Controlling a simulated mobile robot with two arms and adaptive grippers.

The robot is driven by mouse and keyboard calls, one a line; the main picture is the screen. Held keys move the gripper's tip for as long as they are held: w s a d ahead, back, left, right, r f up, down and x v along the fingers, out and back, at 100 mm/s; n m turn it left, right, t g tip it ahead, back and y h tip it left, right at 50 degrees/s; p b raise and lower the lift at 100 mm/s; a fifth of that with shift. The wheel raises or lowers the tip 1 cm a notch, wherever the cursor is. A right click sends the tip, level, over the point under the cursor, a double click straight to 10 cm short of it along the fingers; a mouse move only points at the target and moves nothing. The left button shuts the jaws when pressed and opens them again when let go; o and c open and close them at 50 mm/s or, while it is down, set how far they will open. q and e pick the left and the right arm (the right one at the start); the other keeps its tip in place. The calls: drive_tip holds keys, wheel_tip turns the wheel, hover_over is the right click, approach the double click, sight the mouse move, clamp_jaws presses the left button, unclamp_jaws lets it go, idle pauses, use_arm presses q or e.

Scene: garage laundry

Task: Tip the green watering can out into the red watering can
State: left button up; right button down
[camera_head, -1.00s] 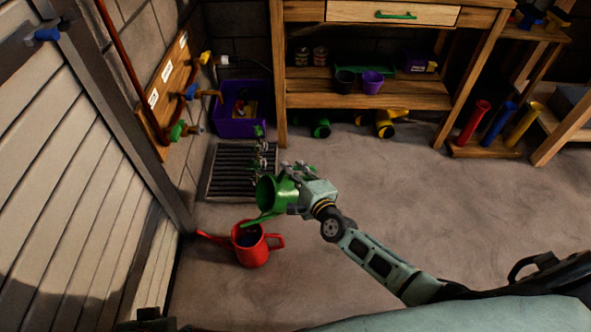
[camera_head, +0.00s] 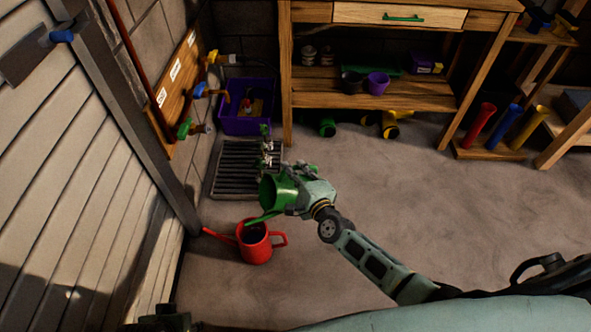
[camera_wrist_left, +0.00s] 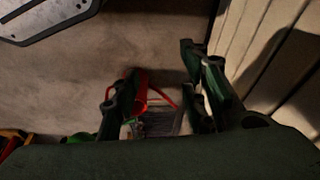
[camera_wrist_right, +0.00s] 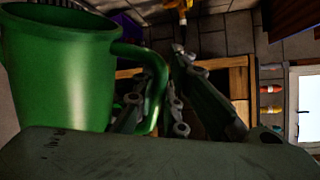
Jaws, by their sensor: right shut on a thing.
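The green watering can (camera_head: 277,194) is tilted in the head view, its spout (camera_head: 262,217) pointing down and left over the red can's top. My right gripper (camera_head: 300,181) is shut on the green can's handle. In the right wrist view the green can (camera_wrist_right: 60,62) fills the left side, its handle between the fingers (camera_wrist_right: 165,95). The red watering can (camera_head: 255,246) stands upright on the floor below, spout to the left and handle to the right. No stream of water can be made out. My left gripper (camera_wrist_left: 165,100) is open and empty in the left wrist view.
A floor drain grate (camera_head: 236,179) lies behind the cans. A purple crate (camera_head: 245,122) stands by the wall under several taps. A wooden workbench (camera_head: 372,95) is at the back, and a slatted door (camera_head: 75,190) is on the left.

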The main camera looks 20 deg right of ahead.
drive_tip(key=shift+a+r+p, duration=0.4)
drive_tip(key=shift+a+p, duration=0.05)
drive_tip(key=shift+p, duration=0.1)
use_arm(q)
wheel_tip(320, 180, down, 6)
drive_tip(key=shift+s+p, duration=0.3)
drive_tip(key=shift+s, duration=0.1)
use_arm(e)
drive_tip(key=shift+a+r+n, duration=0.15)
drive_tip(key=shift+a+n, duration=0.1)
drive_tip(key=shift+n, duration=0.05)
use_arm(q)
drive_tip(key=shift+f, duration=0.1)
idle(1.2)
idle(0.6)
